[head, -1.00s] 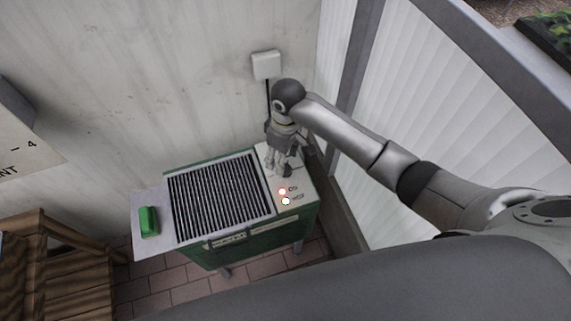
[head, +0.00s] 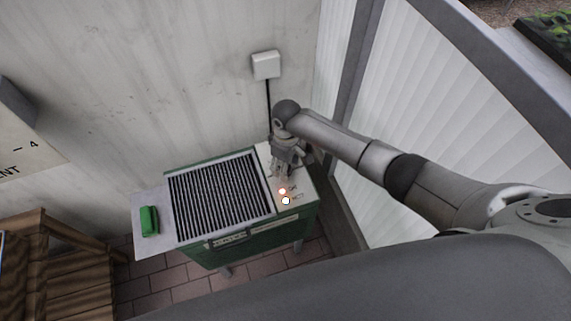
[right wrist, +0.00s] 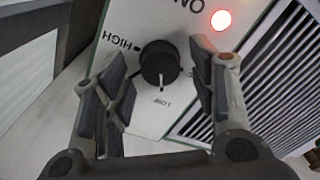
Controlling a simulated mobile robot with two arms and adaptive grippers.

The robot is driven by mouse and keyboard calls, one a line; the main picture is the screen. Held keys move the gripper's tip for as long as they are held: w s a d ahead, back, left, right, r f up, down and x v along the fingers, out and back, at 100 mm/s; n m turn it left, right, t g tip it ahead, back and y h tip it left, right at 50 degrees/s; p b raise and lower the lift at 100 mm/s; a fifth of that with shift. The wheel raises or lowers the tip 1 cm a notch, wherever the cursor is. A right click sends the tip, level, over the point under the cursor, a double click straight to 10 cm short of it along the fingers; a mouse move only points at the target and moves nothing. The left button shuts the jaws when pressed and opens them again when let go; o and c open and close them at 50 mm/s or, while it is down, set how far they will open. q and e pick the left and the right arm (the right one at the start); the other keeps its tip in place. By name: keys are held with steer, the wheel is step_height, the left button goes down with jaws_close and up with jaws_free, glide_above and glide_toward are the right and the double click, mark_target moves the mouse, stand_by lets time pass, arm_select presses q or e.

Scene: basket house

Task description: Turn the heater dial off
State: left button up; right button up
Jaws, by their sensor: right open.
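The heater (head: 262,243) is a green box with a dark slatted grille on top and a pale control panel at its right end. The black round dial (right wrist: 160,63) sits on that panel in the right wrist view. Its white pointer mark faces the picture's bottom, towards the "LOW" label; "HIGH" is to its left. My right gripper (head: 281,174) is over the panel, pointing down. In the right wrist view its open fingers (right wrist: 156,75) stand on either side of the dial; I cannot tell whether they touch it. My left gripper is out of view.
A red lamp (right wrist: 221,20) glows by the "ON" label. A green block (head: 149,221) lies on the heater's left side shelf. A wall box (head: 266,65) with a cable is behind; a wooden bench (head: 75,283) stands left.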

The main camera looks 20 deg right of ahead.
steer(key=shift+f, duration=0.3)
steer(key=c, duration=1)
steer(key=shift+c, duration=0.2)
steer(key=shift+n, duration=0.3)
steer(key=n, duration=0.5)
steer(key=shift+p, duration=0.4)
steer(key=n, duration=0.6)
steer(key=shift+a+n, duration=0.1)
steer(key=shift+n, duration=0.2)
